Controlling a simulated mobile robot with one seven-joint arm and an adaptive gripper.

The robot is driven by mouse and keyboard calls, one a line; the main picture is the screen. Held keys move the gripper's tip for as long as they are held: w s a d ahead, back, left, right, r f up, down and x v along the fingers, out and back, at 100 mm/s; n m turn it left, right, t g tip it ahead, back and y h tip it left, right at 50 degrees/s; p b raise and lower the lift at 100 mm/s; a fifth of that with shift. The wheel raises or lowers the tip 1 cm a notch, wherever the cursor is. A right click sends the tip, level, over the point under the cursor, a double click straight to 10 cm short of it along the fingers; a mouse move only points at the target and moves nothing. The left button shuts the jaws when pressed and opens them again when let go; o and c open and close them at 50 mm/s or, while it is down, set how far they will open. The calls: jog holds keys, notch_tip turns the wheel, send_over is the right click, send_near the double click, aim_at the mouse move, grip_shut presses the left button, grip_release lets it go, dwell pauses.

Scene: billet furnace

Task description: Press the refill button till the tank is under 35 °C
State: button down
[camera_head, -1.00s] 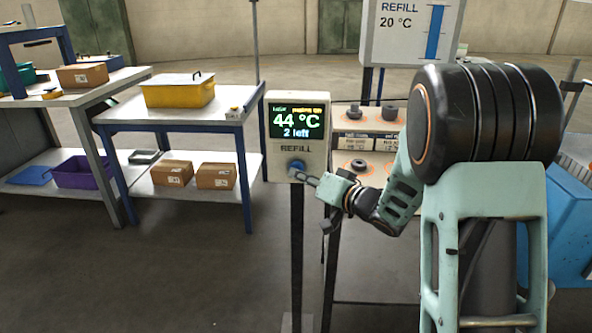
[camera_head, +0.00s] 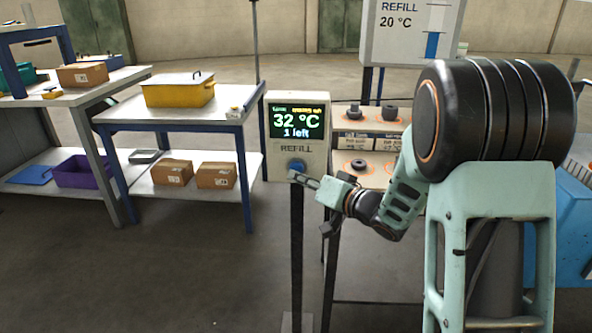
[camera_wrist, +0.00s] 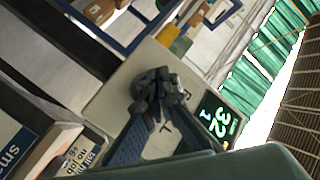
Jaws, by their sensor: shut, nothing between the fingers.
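The refill post's panel (camera_head: 297,111) stands in the middle of the head view. Its screen (camera_head: 297,122) reads 32 °C and "1 left". The blue refill button (camera_head: 296,166) is below the word REFILL. My gripper (camera_head: 294,177) is shut and empty, its tips just below and in front of the button; I cannot tell whether they touch it. In the wrist view my shut fingertips (camera_wrist: 158,91) cover the button area, and the screen (camera_wrist: 217,121) shows 32. The refill tank sign (camera_head: 412,30) reads 20 °C, with a blue level bar (camera_head: 432,46) about half high.
A blue-legged table (camera_head: 225,108) with a yellow lidded box (camera_head: 179,91) stands left of the post. A rack (camera_head: 350,135) with dark round parts is close behind my forearm. A blue bin (camera_head: 572,225) is at the right. Open floor lies at the front left.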

jog(key=shift+s, duration=0.25)
jog(key=s, duration=0.5)
jog(key=shift+a, duration=0.1)
dwell(0.3)
jog(key=shift+w, duration=0.1)
dwell(0.3)
